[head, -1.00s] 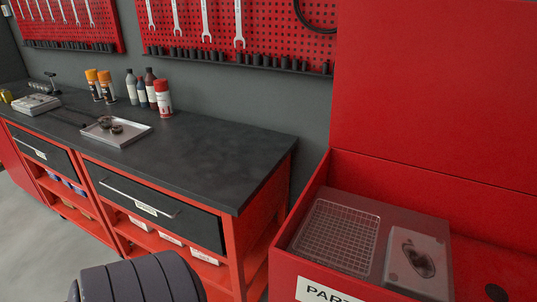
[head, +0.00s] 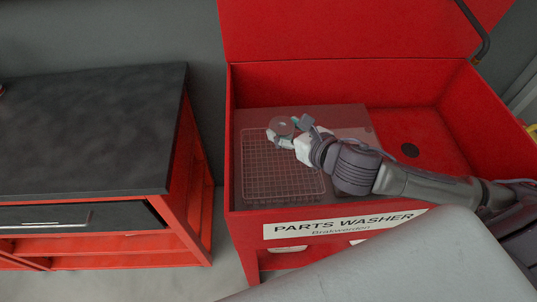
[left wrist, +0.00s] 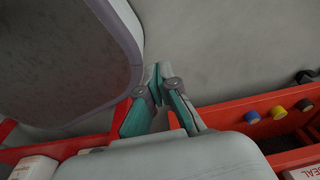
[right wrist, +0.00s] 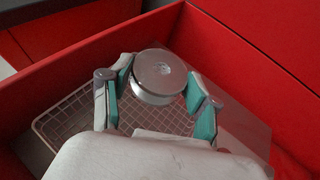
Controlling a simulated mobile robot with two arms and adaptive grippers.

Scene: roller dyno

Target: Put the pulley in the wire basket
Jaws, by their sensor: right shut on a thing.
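The pulley (head: 281,126), a round grey metal disc, is between the fingers of my right gripper (head: 289,130), above the far part of the wire basket (head: 283,178). In the right wrist view the pulley (right wrist: 160,75) shows its flat face, with the teal finger pads of the gripper (right wrist: 163,88) on either side. The basket (right wrist: 65,128) lies below it, partly hidden by the gripper. The pulley looks clear of the mesh; the exact height is hard to tell. My left gripper (left wrist: 160,72) appears only in the left wrist view, its fingertips together with nothing visible between them.
The basket sits inside the red parts washer (head: 440,190), which has raised walls and a tall red back panel. A dark-topped workbench (head: 90,130) stands to the left, with a gap between.

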